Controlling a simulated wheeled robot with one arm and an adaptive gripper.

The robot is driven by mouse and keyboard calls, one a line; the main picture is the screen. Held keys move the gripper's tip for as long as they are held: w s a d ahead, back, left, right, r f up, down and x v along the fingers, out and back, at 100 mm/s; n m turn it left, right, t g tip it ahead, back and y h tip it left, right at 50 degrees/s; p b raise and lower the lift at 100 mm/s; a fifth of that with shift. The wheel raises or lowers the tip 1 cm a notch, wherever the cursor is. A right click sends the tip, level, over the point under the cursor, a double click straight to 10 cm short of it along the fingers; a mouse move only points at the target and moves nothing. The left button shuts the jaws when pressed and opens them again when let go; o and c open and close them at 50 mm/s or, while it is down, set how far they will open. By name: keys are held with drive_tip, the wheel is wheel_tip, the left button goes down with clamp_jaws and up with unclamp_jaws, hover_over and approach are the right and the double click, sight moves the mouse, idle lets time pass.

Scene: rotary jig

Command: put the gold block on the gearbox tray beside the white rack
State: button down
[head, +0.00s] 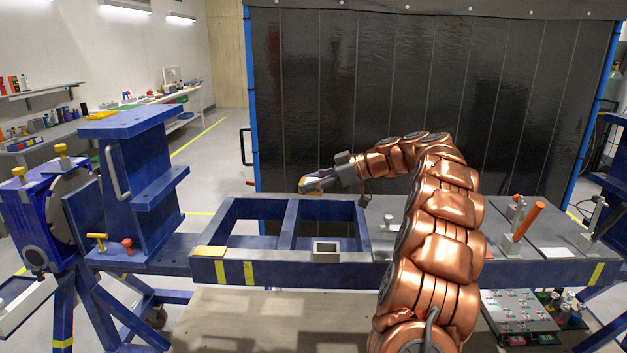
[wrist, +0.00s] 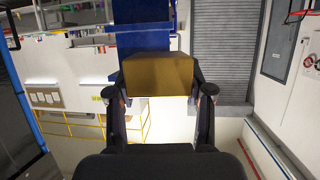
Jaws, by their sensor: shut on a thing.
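The gold block (wrist: 158,76) is between the two fingers of my gripper (wrist: 159,93) in the wrist view, which is shut on it. In the head view my gripper (head: 318,184) is held in the air above the far side of the blue frame, with a bit of the gold block (head: 307,185) showing at its tip. I cannot make out for certain a gearbox tray or a white rack in either view.
The blue jig frame (head: 280,271) has open bays and a small grey square socket (head: 326,251). An orange-handled clamp (head: 522,224) stands on the right plate. A blue upright bracket (head: 137,190) rises at left. A dark curtain (head: 400,95) hangs behind. A flat board (head: 515,312) lies low right.

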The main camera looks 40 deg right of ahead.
drive_tip(key=a+f+m+t+h, duration=0.1)
drive_tip(key=a+f+m+h, duration=0.5)
drive_tip(key=a, duration=0.8)
drive_tip(key=a+f+m+t+h, duration=0.2)
drive_tip(key=a+f+m+h, duration=0.4)
drive_tip(key=a, duration=0.8)
wheel_tip(320, 180, down, 4)
drive_tip(key=shift+w+r+t+h, duration=0.2)
drive_tip(key=shift+w+t+h, duration=0.1)
drive_tip(key=shift+h, duration=0.6)
drive_tip(key=shift+w+a+y, duration=0.15)
drive_tip(key=shift+a+y, duration=0.15)
drive_tip(key=shift+a, duration=0.15)
drive_tip(key=shift+s+d+m, duration=0.2)
drive_tip(key=shift+d+m, duration=0.1)
drive_tip(key=shift+d, duration=0.15)
idle(0.5)
